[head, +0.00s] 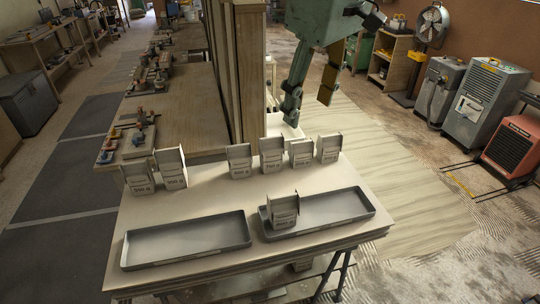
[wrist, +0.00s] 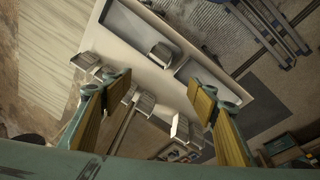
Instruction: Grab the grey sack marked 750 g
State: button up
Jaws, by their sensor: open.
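Several small grey sacks with printed labels stand upright on the table. In the head view, two stand at the left, one of them this sack (head: 171,170). Another sack (head: 239,161) and a close group with this sack (head: 272,155) stand along the back edge. One more sack (head: 284,211) stands in the right tray (head: 340,223). The prints are too small to tell surely which one reads 750 g. My gripper (head: 309,110) is open and empty, above and behind the back-right sacks. In the wrist view its fingers (wrist: 160,80) are spread, with sacks beyond them.
An empty grey tray (head: 187,240) lies at the front left of the table (head: 205,200). Tall wooden boards (head: 240,70) rise behind the back row, left of my gripper. A dehumidifier (head: 488,92) and a red heater (head: 514,146) stand on the floor at right.

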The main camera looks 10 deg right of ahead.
jog(key=w+f+n, duration=0.3)
jog(key=w, duration=0.9)
jog(key=n+g, duration=0.3)
jog(key=n, duration=0.6)
send_over(271, 143)
jog(key=f, duration=1.9)
jog(key=f+p, duration=0.1)
jog(key=f, duration=0.9)
jog(key=shift+w+f, duration=0.25)
jog(key=shift+f, duration=0.05)
jog(key=shift+w+f, duration=0.3)
jog(key=shift+f, duration=0.3)
jog(key=shift+f, duration=0.15)
jog(key=shift+f+b, duration=0.4)
jog(key=shift+f, duration=3.75)
